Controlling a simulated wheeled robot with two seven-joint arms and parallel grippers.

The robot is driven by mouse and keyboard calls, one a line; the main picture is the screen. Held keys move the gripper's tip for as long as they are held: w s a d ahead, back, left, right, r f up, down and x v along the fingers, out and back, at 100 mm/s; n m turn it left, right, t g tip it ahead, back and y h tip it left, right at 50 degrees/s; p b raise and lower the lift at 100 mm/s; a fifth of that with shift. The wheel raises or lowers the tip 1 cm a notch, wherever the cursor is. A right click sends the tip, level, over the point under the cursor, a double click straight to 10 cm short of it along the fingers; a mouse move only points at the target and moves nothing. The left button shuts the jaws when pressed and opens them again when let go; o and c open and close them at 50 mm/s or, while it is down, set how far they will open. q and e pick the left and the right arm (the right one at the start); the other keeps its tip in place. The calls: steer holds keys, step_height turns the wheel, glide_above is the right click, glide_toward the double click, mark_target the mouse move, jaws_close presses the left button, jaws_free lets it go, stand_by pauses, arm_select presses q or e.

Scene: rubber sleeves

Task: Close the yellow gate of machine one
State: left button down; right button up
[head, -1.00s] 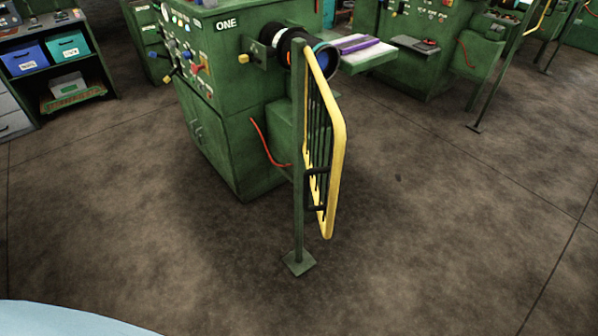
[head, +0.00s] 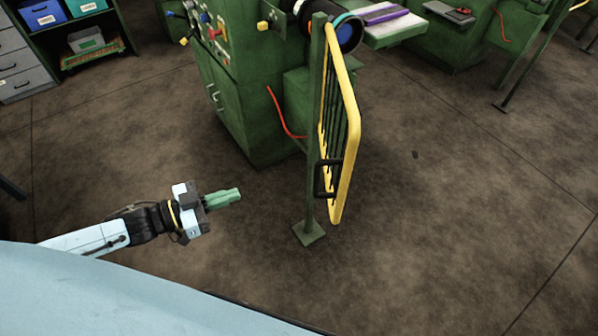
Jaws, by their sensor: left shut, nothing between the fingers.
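The yellow gate (head: 347,125) is a yellow tube frame with dark bars, hung beside a green post (head: 314,140) and seen nearly edge-on. It swings out toward the front right, away from the green machine one (head: 240,110). A black handle (head: 328,178) sits low on the gate by the post. My left gripper (head: 238,195) is shut and empty, to the left of the post and apart from it, pointing right. My right gripper is out of view.
The post's square foot (head: 309,233) stands on the floor. A shelf with blue (head: 43,15) and teal bins is at the back left. The floor to the right of the gate is clear.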

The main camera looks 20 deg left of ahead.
arm_select(q)
steer(key=s+d+r+m+g+h, duration=0.2)
steer(key=s+d+r+h, duration=0.15)
steer(key=r, duration=0.35)
steer(key=p+x, duration=0.1)
steer(key=x, duration=1.3)
steer(key=shift+w+f+p, duration=0.15)
steer(key=shift+w+p, duration=0.2)
steer(key=shift+w, duration=0.1)
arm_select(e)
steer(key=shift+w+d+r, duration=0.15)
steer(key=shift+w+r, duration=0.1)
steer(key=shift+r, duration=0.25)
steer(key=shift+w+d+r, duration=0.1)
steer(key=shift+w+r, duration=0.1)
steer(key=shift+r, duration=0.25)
arm_select(q)
steer(key=shift+d, duration=0.1)
